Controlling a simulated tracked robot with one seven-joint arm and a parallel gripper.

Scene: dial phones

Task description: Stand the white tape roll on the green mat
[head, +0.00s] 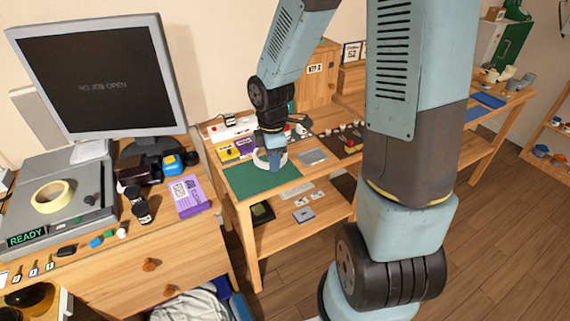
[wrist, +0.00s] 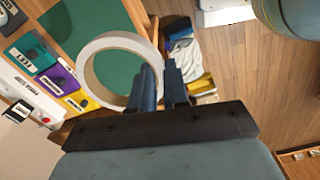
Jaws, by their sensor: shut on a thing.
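The white tape roll (wrist: 82,64) is gripped by its rim between the two blue fingers of my gripper (wrist: 163,88) in the wrist view. In the head view the roll (head: 259,160) shows partly behind my gripper (head: 275,158), over the green mat (head: 255,182). The mat also shows in the wrist view (wrist: 68,22), partly seen through the roll's hole. The roll looks upright on its edge in the head view. I cannot tell whether its lower edge touches the mat.
Yellow and purple boxes (head: 233,151) stand at the mat's back edge. A grey card (head: 312,157) lies right of the mat. A cream tape roll (head: 53,196) sits on the grey machine at left. The mat's front and left are clear.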

